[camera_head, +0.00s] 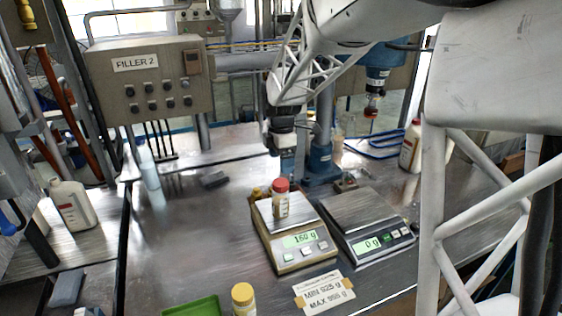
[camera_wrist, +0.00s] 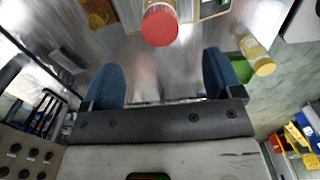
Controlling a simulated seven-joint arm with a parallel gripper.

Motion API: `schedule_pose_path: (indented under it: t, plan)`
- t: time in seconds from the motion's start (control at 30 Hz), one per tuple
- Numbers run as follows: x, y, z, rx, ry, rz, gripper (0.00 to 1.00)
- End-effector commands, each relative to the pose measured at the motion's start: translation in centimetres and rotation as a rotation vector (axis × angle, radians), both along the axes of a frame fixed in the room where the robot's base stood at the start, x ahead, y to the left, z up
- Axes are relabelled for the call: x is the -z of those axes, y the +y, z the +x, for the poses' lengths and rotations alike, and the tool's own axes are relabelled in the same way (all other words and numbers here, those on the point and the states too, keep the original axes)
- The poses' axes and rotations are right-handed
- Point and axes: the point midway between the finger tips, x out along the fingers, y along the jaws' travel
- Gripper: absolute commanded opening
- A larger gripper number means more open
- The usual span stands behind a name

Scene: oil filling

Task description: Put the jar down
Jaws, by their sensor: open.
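A jar with a red lid (camera_head: 281,205) stands upright on the pan of the left scale (camera_head: 265,212), whose display reads 160 g. In the wrist view the jar's red lid (camera_wrist: 160,27) shows at the top, beyond the fingertips and apart from them. My gripper (camera_head: 287,165) is open and empty, behind and above the jar in the head view. In the wrist view its two blue fingers (camera_wrist: 160,65) are spread wide with only the steel table between them.
A right scale (camera_head: 365,222) reads 0 g and its pan is empty. A green tray (camera_head: 190,308) and a MIN/MAX card (camera_head: 324,292) lie in front. The table left of the scales is mostly clear.

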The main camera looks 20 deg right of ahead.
Motion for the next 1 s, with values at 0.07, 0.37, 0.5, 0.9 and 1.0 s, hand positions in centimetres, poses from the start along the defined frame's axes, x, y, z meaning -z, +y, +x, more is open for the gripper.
schedule_pose_path:
  t: [0.07, 0.37, 0.5, 0.9, 1.0]
  plan:
    - [0.0, 0.0, 0.0, 0.000, 0.000, 0.000, 0.85]
    - [0.0, 0.0, 0.0, 0.000, 0.000, 0.000, 0.85]
    - [-0.1, 0.1, -0.2, 0.007, -0.001, 0.000, 0.85]
    - [-3.0, 2.7, -5.9, 0.275, -0.044, -0.001, 0.85]
    - [-4.0, 3.7, -8.6, 0.403, -0.064, 0.003, 0.85]
